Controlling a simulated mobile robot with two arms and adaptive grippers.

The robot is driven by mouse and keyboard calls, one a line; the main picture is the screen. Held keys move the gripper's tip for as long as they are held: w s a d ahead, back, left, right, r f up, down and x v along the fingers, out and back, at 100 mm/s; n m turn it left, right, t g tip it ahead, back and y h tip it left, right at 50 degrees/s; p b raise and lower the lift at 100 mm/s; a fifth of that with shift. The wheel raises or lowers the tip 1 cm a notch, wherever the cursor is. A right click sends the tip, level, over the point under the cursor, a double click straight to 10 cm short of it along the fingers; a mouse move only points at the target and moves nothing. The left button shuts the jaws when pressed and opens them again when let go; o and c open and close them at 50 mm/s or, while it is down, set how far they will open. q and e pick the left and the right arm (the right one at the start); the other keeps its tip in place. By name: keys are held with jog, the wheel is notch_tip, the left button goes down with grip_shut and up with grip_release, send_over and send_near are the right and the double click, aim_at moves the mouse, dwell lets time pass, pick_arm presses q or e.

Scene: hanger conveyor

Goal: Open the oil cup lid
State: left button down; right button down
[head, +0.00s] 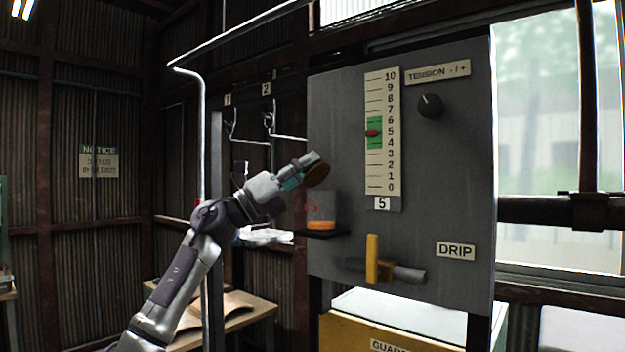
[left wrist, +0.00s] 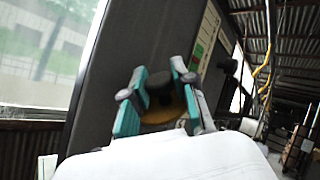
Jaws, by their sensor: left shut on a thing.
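The oil cup (head: 321,212) stands on a small dark shelf on the left side of the grey panel, with orange oil low in it. Its round brown lid (head: 317,175) is above the cup, tilted, with a visible gap between them. My left gripper (head: 303,172) is shut on the lid from the upper left. In the left wrist view, the teal fingers of the gripper (left wrist: 160,92) are on either side of the lid's dark knob, and the brown disc of the lid (left wrist: 165,112) shows behind it. Whether a hinge joins lid and cup cannot be told. My right gripper is not in view.
The grey panel (head: 340,120) carries a tension scale (head: 382,140), a dark knob (head: 430,105) and a yellow drip lever (head: 372,258) below the cup. A pale bent rail (head: 203,130) stands behind my arm. A wooden bench (head: 235,310) is at lower left.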

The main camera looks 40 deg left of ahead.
pick_arm(q)
jog(key=n+t, duration=0.1)
jog(key=n+t+y, duration=0.1)
jog(key=n, duration=0.1)
jog(key=shift+a+f, duration=0.1)
jog(key=shift+a, duration=0.25)
jog(key=n+t+y, duration=0.2)
jog(key=n, duration=0.1)
jog(key=shift+a, duration=0.3)
jog(key=shift+w+a+f+n+t+y+p, duration=0.25)
jog(key=shift+n+t+y, duration=0.4)
jog(key=shift+n+y, duration=1.7)
jog(key=shift+s+a+f+n+t+y+p, duration=0.15)
jog(key=shift+a+n+t+y+p, duration=0.4)
jog(key=shift+n+y, duration=1.75)
jog(key=shift+w+a+f+n+t+y, duration=0.2)
jog(key=shift+n+t+y, duration=0.6)
jog(key=shift+n+y, duration=1.5)
jog(key=shift+s+a+n, duration=0.1)
jog(key=shift+n, duration=0.65)
jog(key=c, duration=0.9)
grip_release()
jog(key=shift+r, duration=0.1)
jog(key=shift+s, duration=0.1)
jog(key=v, duration=1.2)
